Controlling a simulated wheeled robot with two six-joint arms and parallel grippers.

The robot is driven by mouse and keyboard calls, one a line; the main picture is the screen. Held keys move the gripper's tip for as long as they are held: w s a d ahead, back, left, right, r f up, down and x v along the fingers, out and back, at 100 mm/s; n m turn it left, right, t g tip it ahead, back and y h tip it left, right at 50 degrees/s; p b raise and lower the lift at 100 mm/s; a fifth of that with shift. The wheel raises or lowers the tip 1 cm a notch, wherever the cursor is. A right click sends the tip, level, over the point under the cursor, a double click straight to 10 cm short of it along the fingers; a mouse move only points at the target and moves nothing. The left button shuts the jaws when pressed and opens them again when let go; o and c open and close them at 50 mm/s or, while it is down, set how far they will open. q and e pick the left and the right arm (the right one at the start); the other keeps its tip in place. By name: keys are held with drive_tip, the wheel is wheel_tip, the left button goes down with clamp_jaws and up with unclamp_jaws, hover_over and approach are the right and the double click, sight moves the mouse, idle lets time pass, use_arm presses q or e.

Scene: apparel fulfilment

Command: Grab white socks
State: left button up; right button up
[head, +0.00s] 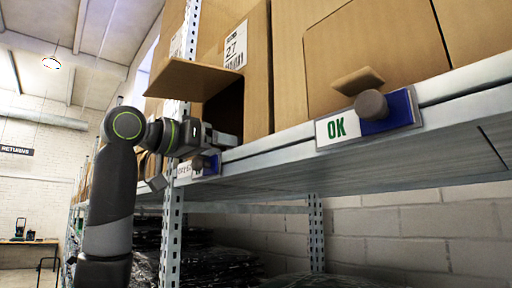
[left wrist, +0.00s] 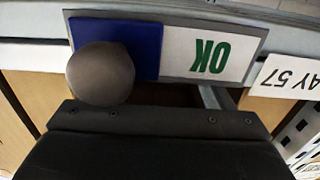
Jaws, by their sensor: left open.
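No white socks show in either view. My left gripper (head: 222,139) is at the mouth of an open cardboard box (head: 257,85) labelled 27 on the shelf. The left wrist view shows only a broad dark part of my gripper or wrist (left wrist: 155,150), below a shelf sign. The inside of the box is dark and its contents are not visible. My right gripper is not in view.
A metal shelf edge (head: 455,92) runs below the boxes. A sign reading OK (head: 338,128) with a round knob (head: 371,105) sticks out on it. Another OK sign (left wrist: 208,56) is close to my left wrist. A box flap (head: 203,77) overhangs my gripper.

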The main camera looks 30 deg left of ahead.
use_arm(q)
drive_tip(key=shift+x, duration=1.15)
drive_tip(key=shift+s, duration=0.2)
drive_tip(key=c, duration=1.1)
drive_tip(key=shift+o, duration=0.2)
drive_tip(key=shift+w+p, duration=0.1)
drive_tip(key=shift+p, duration=0.2)
